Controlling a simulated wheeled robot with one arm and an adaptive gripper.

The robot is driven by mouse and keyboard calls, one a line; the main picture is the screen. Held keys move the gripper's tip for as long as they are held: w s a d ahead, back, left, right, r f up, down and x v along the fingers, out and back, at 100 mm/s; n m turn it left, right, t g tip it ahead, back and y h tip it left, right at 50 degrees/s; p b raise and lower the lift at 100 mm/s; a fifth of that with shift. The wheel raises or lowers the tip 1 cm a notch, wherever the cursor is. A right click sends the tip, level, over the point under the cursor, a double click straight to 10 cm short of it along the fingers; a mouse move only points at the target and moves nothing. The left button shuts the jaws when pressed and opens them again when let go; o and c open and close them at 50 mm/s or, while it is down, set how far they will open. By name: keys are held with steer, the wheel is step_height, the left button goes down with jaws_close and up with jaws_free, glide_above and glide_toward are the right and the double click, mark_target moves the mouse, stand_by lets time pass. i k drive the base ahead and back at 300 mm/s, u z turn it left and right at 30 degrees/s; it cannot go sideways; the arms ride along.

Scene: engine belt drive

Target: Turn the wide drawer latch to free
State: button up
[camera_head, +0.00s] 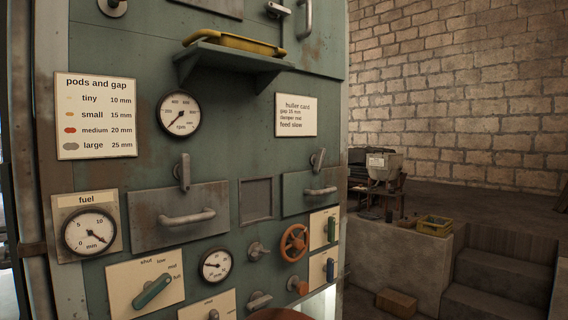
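The wider drawer front (148,202), grey and rust-stained, is at the left of the green machine panel. It has a horizontal bar handle (187,217) and looks shut. Its latch (183,173) is a grey lever standing about upright above the drawer, its lower end overlapping the drawer's top edge. A narrower green drawer (297,202) sits to the right with its own bar handle (320,191). Its latch (318,160) leans a little to the right at the top. My gripper is not in view.
A shelf (230,58) with a yellow tray (238,42) juts out above the drawers. Dials, a lever plate (118,280), a knob (257,250) and an orange handwheel (294,243) stick out below. Stone steps (500,275) and open floor lie at right.

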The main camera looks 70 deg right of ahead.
mark_target(318, 160)
steer(key=u, duration=0.05)
steer(key=k, duration=0.85)
steer(key=z, duration=1.35)
